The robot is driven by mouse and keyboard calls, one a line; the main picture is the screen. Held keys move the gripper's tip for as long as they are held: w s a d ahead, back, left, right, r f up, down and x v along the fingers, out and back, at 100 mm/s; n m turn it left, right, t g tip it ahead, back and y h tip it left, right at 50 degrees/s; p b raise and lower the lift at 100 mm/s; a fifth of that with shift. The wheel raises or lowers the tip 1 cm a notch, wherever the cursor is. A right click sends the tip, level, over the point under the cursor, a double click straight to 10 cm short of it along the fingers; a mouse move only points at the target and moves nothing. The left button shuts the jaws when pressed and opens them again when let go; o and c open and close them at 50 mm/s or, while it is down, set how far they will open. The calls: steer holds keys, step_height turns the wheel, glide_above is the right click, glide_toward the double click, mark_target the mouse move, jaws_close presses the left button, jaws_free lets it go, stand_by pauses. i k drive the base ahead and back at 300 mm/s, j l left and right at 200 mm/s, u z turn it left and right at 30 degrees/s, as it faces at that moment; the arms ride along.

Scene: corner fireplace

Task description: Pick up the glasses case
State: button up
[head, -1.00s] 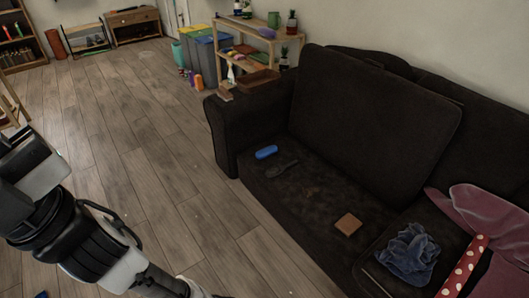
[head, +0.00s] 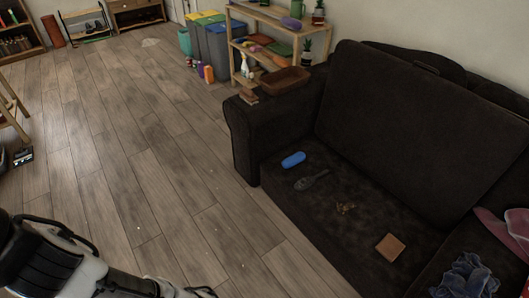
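A small blue rounded case (head: 293,160), which looks like the glasses case, lies on the dark sofa seat (head: 335,225) near the left armrest. Nothing covers it. My arm comes in at the lower left over the floor, well apart from the sofa. Only a dark sliver at the bottom edge may be part of my gripper (head: 200,292); its fingers are cut off, so I cannot see whether it is open or shut. Nothing of mine touches the case.
A dark brush-like item (head: 312,180), brown crumbs (head: 345,208), a brown square (head: 390,247) and a crumpled blue cloth (head: 466,277) lie on the sofa. The left armrest (head: 272,125) stands beside the case. A wooden shelf (head: 262,82) and bins (head: 212,42) are behind. The wooden floor (head: 150,160) is mostly clear.

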mark_target(290, 161)
steer(key=i+j+u, duration=0.2)
steer(key=i+u, duration=0.15)
steer(key=i, duration=0.15)
steer(key=i+u, duration=0.35)
steer(key=i, duration=0.15)
steer(key=i+j, duration=0.1)
steer(key=i, duration=1.1)
steer(key=i+z, duration=0.2)
steer(key=z, duration=0.2)
steer(key=i+z, duration=0.15)
steer(key=z, duration=0.25)
steer(key=i+j+z, duration=0.15)
steer(key=z, duration=0.25)
steer(key=i+z, duration=0.15)
steer(key=z, duration=0.25)
steer(key=i+z, duration=0.15)
steer(key=z, duration=0.3)
steer(key=i+j+z, duration=0.1)
steer(key=z, duration=0.3)
steer(key=i+j+z, duration=0.15)
steer(key=z, duration=0.15)
steer(key=i+j+z, duration=0.25)
steer(key=k+l, duration=0.1)
